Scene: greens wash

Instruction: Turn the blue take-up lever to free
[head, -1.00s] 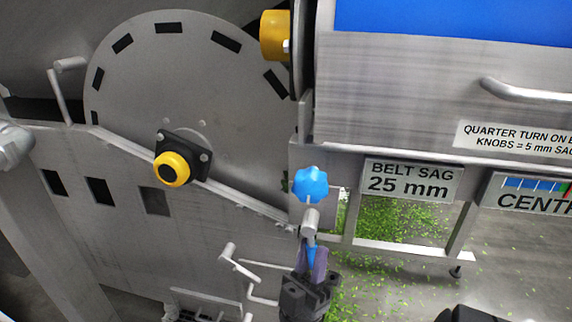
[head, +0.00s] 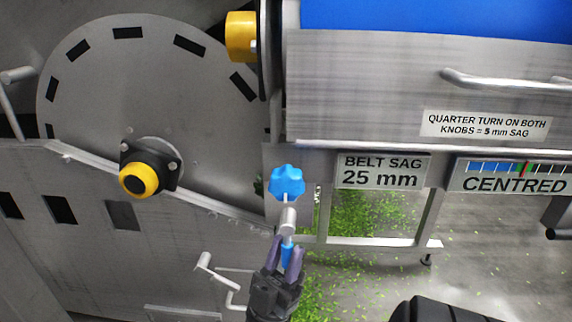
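The blue take-up lever (head: 287,253) hangs down from a grey metal boss (head: 288,222), below a blue lobed knob (head: 287,181) on the machine frame. My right gripper (head: 286,254) reaches up from below. Its two purple fingers stand on either side of the lever, a little apart. The lower part of the lever is hidden between the fingers. I cannot tell whether they press on it. My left gripper is not in view.
A grey disc with a yellow-ringed black bearing (head: 138,180) is at the left. Grey bent handles (head: 215,272) stick out left of my gripper. Signs (head: 382,171) and a frame leg are at the right. Green scraps (head: 360,215) litter the floor.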

